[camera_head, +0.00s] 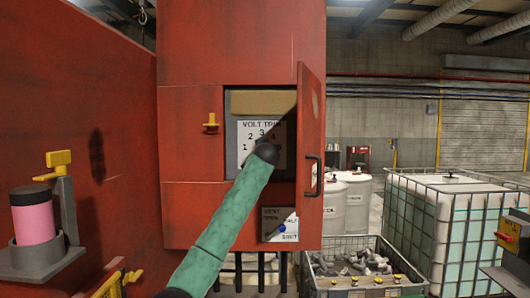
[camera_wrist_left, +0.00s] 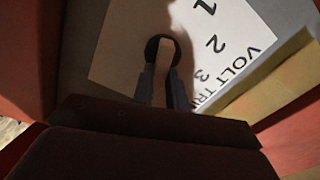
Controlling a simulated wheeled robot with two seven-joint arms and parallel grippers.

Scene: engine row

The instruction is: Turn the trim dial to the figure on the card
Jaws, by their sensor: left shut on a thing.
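The trim dial's white plate (camera_head: 249,131), lettered VOLT TRIM, sits in the open recess of the red cabinet. Figures 1, 2 and 3 show around it; the rest is partly covered. My left arm reaches in from below, and its dark end, my left gripper (camera_head: 266,153), hides the dial's middle in the head view. In the left wrist view, the two dark fingers of my left gripper (camera_wrist_left: 162,92) are shut on the dial's pale bar-shaped knob (camera_wrist_left: 163,70), set in a dark round hub. Where the dial points I cannot tell. No card with a readable figure shows. My right gripper is out of view.
The cabinet door (camera_head: 311,145) stands open just right of my arm. A tan panel (camera_head: 262,102) is above the dial plate. A pink cylinder (camera_head: 34,223) stands on a bracket at left.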

